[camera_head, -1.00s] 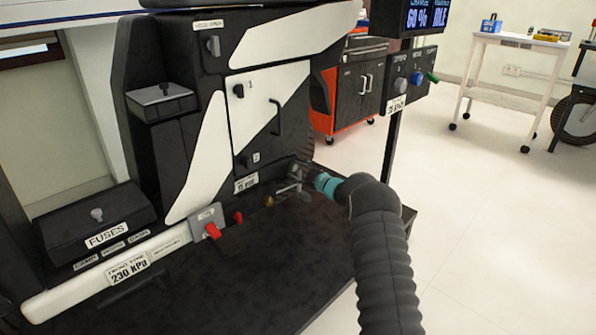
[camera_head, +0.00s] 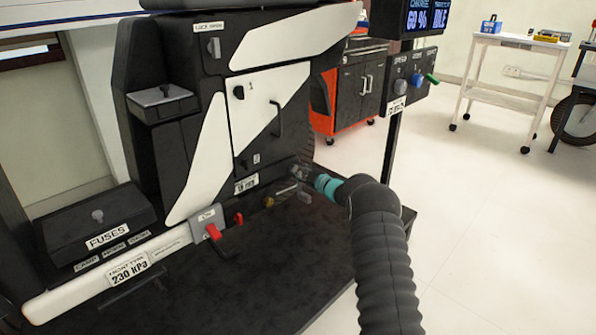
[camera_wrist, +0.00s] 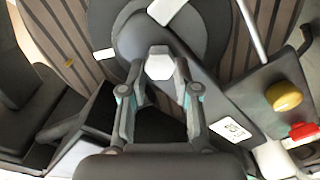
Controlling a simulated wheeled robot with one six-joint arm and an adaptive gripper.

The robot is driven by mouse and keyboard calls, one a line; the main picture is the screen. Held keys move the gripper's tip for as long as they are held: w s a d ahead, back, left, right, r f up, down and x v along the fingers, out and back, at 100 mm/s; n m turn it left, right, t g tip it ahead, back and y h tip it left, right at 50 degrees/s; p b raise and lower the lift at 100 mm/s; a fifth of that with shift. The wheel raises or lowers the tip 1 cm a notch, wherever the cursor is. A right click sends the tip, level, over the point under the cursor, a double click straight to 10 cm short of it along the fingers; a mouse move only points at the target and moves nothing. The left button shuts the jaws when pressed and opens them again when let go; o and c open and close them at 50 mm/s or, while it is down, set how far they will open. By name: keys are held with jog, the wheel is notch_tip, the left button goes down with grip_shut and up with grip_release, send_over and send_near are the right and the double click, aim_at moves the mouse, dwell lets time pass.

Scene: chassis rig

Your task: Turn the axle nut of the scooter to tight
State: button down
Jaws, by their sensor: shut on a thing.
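The axle nut (camera_wrist: 159,66) is a pale grey hexagonal head on a dark round hub in front of the wheel in the wrist view. My gripper (camera_wrist: 160,74) has one finger on each side of the nut and is shut on it. In the head view my gripper (camera_head: 301,184) is at the lower right of the scooter (camera_head: 200,155), close to its wheel. The nut is too small and covered to make out there. No mark showing how tight the nut is can be read.
A brass knob (camera_wrist: 284,96) and a red part (camera_wrist: 303,130) sit right of the hub. In the head view, a red-handled lever (camera_head: 214,232) is left of my gripper. A post with a control panel (camera_head: 410,75) stands behind my arm.

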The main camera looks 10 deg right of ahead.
jog(key=m+p, duration=0.1)
jog(key=m, duration=0.2)
jog(key=m+p, duration=0.1)
jog(key=m, duration=0.3)
jog(key=shift+w+d+r, duration=0.1)
jog(key=shift+d+r, duration=0.05)
jog(key=m+p, duration=0.1)
jog(key=m, duration=0.2)
jog(key=shift+d+m, duration=0.1)
jog(key=shift+m, duration=0.3)
jog(key=shift+w+d+m+p, duration=0.1)
jog(key=shift+m+p, duration=0.55)
jog(key=shift+m, duration=1.25)
jog(key=c, duration=0.8)
grip_release()
jog(key=shift+d, duration=0.15)
jog(key=shift+c, duration=0.2)
jog(key=shift+a, duration=0.2)
jog(key=v, duration=1.2)
